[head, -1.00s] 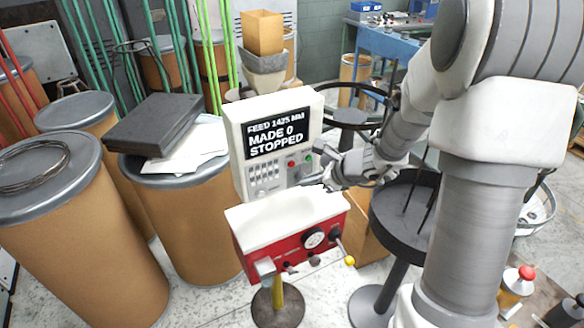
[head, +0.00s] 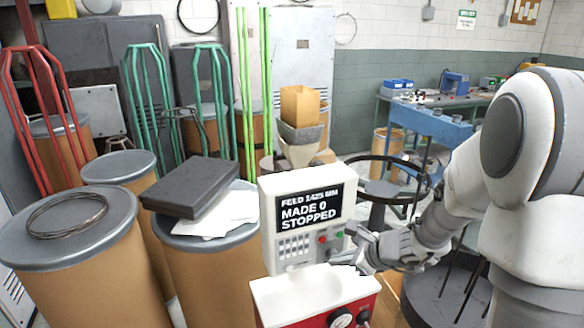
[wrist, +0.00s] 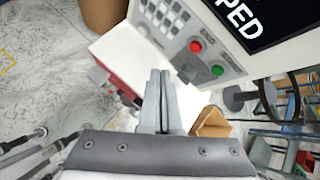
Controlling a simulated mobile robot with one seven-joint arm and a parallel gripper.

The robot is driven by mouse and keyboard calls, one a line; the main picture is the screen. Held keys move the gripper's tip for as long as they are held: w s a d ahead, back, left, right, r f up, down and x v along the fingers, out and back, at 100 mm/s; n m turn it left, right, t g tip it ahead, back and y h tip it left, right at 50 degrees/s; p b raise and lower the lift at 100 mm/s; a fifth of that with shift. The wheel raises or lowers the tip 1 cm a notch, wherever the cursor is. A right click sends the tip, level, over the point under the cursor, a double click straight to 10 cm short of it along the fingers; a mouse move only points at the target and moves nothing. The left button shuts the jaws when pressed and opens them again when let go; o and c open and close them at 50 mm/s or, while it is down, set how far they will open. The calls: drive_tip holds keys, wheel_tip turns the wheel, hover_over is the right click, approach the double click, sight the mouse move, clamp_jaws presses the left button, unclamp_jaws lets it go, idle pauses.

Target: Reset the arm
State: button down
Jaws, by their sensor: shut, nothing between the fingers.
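My gripper (head: 352,258) is in front of the coiler's control panel, at its right side in the head view. In the wrist view its fingers (wrist: 161,75) are together with nothing between them. The white control box (head: 268,222) has a black screen (head: 310,213) reading "FEED 1425 MM, MADE 0, STOPPED". In the wrist view a red button (wrist: 196,46) and a green button (wrist: 218,70) show on the panel, with a dark knob (wrist: 188,73) below them. The fingertips appear close to the panel's lower edge; I cannot tell whether they touch it.
Below the panel is a white shelf on a red box (head: 345,312). Brown drums (head: 85,275) stand at the left, one with a wire coil (head: 66,215). A dark stand with a round top (head: 440,295) is at the right. A blue bench (head: 430,122) is at the back.

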drive_tip(key=s+a+r+n+g, duration=0.3)
drive_tip(key=s+a+r+n, duration=0.3)
drive_tip(key=s+r+n, duration=0.55)
drive_tip(key=s+d+r+n+h, duration=0.1)
drive_tip(key=s+d+n+h, duration=0.1)
drive_tip(key=s+n, duration=0.4)
drive_tip(key=s+d+r+n+t+h, duration=0.1)
drive_tip(key=s+d+r+n+h, duration=0.1)
drive_tip(key=s+n, duration=0.4)
drive_tip(key=shift+s+d+r+h, duration=0.3)
drive_tip(key=shift+s+d+h, duration=0.25)
drive_tip(key=shift+d+h, duration=0.35)
drive_tip(key=shift+d, duration=0.25)
